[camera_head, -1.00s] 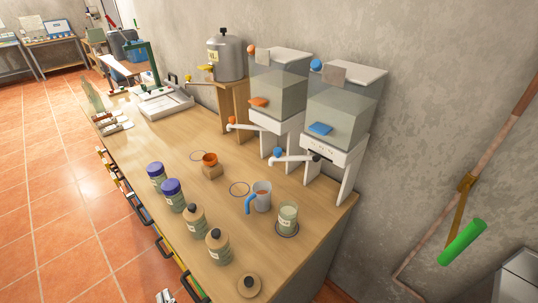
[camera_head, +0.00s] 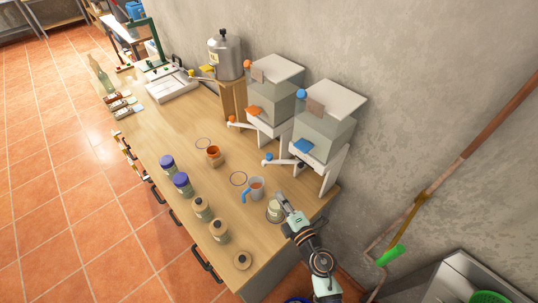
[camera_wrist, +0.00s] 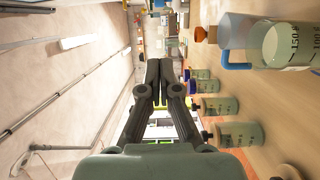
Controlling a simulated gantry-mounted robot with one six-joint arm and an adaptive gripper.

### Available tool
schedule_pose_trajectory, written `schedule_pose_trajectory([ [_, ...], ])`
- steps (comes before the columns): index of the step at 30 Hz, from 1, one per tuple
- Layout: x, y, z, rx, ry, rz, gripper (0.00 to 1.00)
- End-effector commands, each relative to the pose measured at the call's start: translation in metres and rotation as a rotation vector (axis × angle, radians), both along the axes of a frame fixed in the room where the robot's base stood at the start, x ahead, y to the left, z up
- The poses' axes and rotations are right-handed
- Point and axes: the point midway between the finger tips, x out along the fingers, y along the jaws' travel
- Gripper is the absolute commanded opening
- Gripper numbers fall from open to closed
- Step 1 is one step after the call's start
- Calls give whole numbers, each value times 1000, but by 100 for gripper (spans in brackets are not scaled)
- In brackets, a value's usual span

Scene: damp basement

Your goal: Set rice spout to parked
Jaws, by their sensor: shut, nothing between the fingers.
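Two dispensers with clear bins and white legs stand against the wall in the head view. The nearer dispenser (camera_head: 325,130) has blue parts and a white spout (camera_head: 284,160) reaching left, with a blue ball at its end. The farther dispenser (camera_head: 272,100) has orange parts and a similar spout (camera_head: 246,124) with an orange ball. I cannot read which holds rice. My gripper (camera_head: 281,197) is at the bench's near right, below and in front of the blue spout, apart from it. In the wrist view my gripper (camera_wrist: 158,75) has its fingers together, empty.
A metal pot (camera_head: 225,55) is at the back. The wall is close behind the dispensers.

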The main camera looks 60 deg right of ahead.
Motion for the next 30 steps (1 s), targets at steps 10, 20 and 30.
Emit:
schedule_pose_trajectory([
  [10, 23, -16, -3, -4, 4, 7, 0],
  [20, 80, -60, -4, -4, 3, 5, 0],
  [30, 86, -98, -3, -3, 3, 4, 0],
])
